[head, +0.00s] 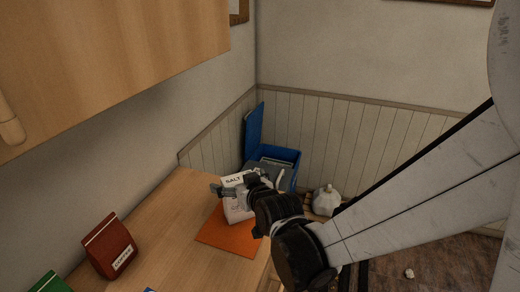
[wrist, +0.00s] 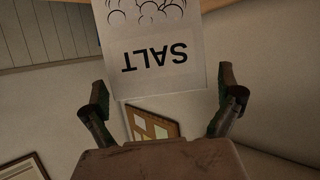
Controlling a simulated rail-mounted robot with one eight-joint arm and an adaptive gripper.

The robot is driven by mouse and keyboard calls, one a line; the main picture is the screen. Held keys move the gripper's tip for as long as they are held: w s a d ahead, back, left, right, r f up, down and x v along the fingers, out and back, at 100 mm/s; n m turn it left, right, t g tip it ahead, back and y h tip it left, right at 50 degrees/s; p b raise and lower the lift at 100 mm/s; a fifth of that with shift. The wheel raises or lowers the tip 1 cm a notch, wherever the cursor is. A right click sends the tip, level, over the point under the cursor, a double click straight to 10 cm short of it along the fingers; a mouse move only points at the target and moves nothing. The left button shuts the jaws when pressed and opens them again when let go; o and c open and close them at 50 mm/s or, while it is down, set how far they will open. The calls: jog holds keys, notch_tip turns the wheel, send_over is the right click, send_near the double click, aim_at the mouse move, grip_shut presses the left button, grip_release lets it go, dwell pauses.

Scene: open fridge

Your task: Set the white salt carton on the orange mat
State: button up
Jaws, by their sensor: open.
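The white salt carton (head: 236,212) stands upright at the far part of the orange mat (head: 228,241) on the wooden counter. Its base appears to be on the mat, though my gripper and arm hide part of it. My gripper (head: 236,187) is at the carton's upper end, with its fingers apart. In the wrist view the carton (wrist: 155,60) shows upside down with its SALT label. The open fingers of my gripper (wrist: 166,93) lie on either side of its top end, with gaps visible on both sides.
A dark red coffee bag (head: 108,247) and a green packet (head: 50,283) stand on the counter at the left. A blue open bin (head: 285,165) and a white jar-like object (head: 326,201) are beyond the counter. A wooden cabinet (head: 110,60) hangs above.

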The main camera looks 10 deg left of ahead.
jog(key=p+v, duration=0.1)
jog(key=v, duration=1.1)
jog(key=s+d+r+m+g+h, duration=0.2)
jog(key=d+m+h, duration=0.25)
jog(key=d, duration=1.25)
jog(key=s+d+r+m+g+h, duration=0.1)
jog(key=s+d+m+g+h, duration=0.1)
jog(key=s+d, duration=0.7)
jog(key=shift+s+d+h, duration=0.3)
jog(key=shift+d+h, duration=0.25)
jog(key=shift+d, duration=0.65)
jog(key=shift+c, duration=0.5)
